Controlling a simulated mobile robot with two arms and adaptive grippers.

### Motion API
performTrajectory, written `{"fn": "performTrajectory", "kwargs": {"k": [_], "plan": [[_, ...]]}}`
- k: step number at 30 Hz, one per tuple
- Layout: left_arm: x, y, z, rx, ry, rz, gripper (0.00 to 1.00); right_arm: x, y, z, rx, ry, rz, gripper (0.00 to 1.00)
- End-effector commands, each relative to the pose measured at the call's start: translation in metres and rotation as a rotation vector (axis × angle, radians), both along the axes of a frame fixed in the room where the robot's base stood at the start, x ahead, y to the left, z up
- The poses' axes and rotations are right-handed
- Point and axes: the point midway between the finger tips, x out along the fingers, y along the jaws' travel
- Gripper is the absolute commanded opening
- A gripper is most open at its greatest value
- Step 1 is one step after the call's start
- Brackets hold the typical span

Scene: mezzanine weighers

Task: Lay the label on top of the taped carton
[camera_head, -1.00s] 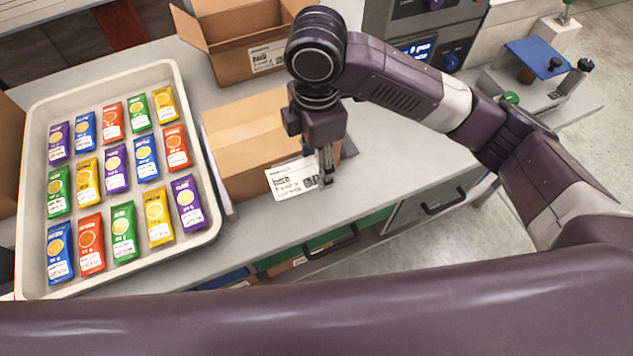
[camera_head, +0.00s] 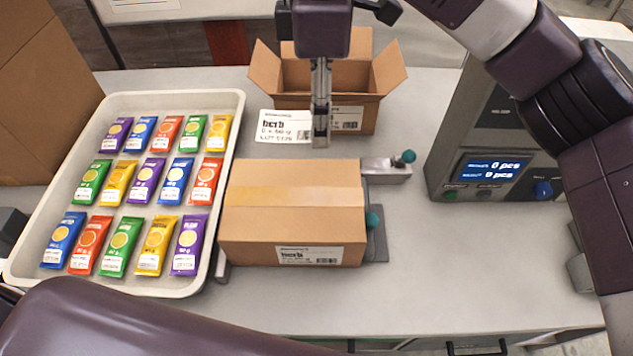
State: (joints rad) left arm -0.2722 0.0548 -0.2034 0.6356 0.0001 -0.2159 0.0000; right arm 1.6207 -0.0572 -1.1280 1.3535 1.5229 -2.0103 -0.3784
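The taped carton (camera_head: 260,225) lies closed in the middle of the counter, with a pale tape strip (camera_head: 292,198) along its top and a printed label (camera_head: 309,255) on its front side. My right gripper (camera_head: 321,142) points down behind the carton's far edge, in front of the open carton. It appears shut on a loose white label (camera_head: 285,126), printed with dark text, which sticks out to its left. The label appears raised, clear of the taped carton's top; its exact height cannot be told. My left gripper is out of view.
An open carton (camera_head: 322,75) stands behind. A white tray (camera_head: 232,125) of several coloured packets lies left. A metal fixture with green knobs (camera_head: 385,170) sits right of the taped carton, and a weigher with a lit display (camera_head: 492,168) stands farther right. The counter front (camera_head: 470,270) is clear.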

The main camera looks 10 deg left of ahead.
Motion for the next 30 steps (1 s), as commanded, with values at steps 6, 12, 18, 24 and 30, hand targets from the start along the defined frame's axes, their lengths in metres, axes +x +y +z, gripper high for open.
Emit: {"fn": "performTrajectory", "kwargs": {"k": [6,12,18,24,30], "plan": [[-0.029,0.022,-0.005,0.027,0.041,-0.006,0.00,-0.002,0.008,-0.005,-0.003,0.003,-0.005,0.41],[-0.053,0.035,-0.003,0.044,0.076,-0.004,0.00,-0.003,0.008,-0.050,-0.001,0.006,-0.005,0.41],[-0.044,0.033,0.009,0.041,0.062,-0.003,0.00,-0.003,0.006,-0.101,-0.004,0.003,-0.008,0.41],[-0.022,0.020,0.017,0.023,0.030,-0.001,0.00,-0.003,0.007,-0.140,-0.003,0.000,-0.006,0.41],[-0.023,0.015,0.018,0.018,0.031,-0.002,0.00,-0.002,0.007,-0.154,-0.002,0.001,-0.007,0.40]]}}
